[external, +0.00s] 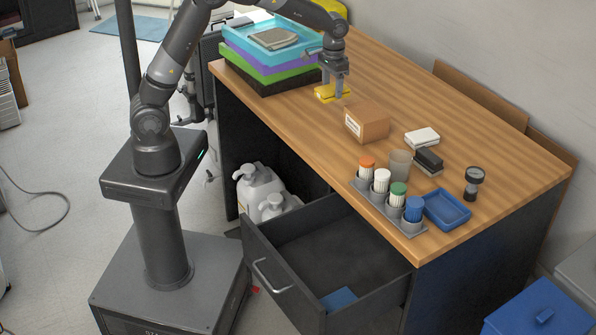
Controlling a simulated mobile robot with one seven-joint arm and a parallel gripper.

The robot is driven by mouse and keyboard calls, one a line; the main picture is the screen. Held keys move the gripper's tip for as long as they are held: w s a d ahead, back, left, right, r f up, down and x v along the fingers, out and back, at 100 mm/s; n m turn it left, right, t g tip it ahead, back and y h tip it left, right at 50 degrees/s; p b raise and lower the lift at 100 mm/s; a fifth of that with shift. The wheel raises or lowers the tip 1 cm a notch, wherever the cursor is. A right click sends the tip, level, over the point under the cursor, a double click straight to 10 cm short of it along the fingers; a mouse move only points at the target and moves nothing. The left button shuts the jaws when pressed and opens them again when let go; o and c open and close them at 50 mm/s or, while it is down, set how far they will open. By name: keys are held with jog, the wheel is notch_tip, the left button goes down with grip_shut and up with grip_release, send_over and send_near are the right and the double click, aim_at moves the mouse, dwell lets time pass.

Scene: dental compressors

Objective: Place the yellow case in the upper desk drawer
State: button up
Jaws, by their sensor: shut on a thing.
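The yellow case (325,95) is at the desk top, beside the stacked trays. My gripper (335,92) points down over it and is shut on it. Whether the case touches the wood or is slightly lifted I cannot tell.
A cardboard box (367,122) stands right of the case. A rack of capped bottles (388,207) and a blue tray (447,209) sit near the desk's front right corner. Stacked coloured trays (265,60) stand at the left. White jugs (258,190) stand below, behind the drawer.

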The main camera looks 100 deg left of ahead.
aim_at(332, 90)
jog(key=shift+d+r, duration=0.4)
jog(key=shift+d, duration=0.2)
jog(key=shift+w+r, duration=0.1)
jog(key=shift+r, duration=0.3)
notch_tip(332, 90, up, 4)
jog(key=shift+d+r, duration=0.1)
jog(key=shift+r, duration=0.15)
jog(key=w+d+m, duration=0.2)
jog(key=d+m, duration=0.6)
jog(key=d, duration=0.1)
jog(key=w+d+m, duration=0.2)
jog(key=d+m, duration=0.5)
jog(key=d, duration=0.3)
jog(key=s+d+m, duration=0.3)
jog(key=d+m, duration=0.7)
jog(key=d, duration=0.1)
jog(key=s+d+m, duration=0.2)
jog(key=d+m, duration=0.8)
jog(key=d, duration=0.1)
jog(key=f, duration=3.7)
jog(key=shift+s+a+f, duration=0.2)
jog(key=shift+f, duration=0.1)
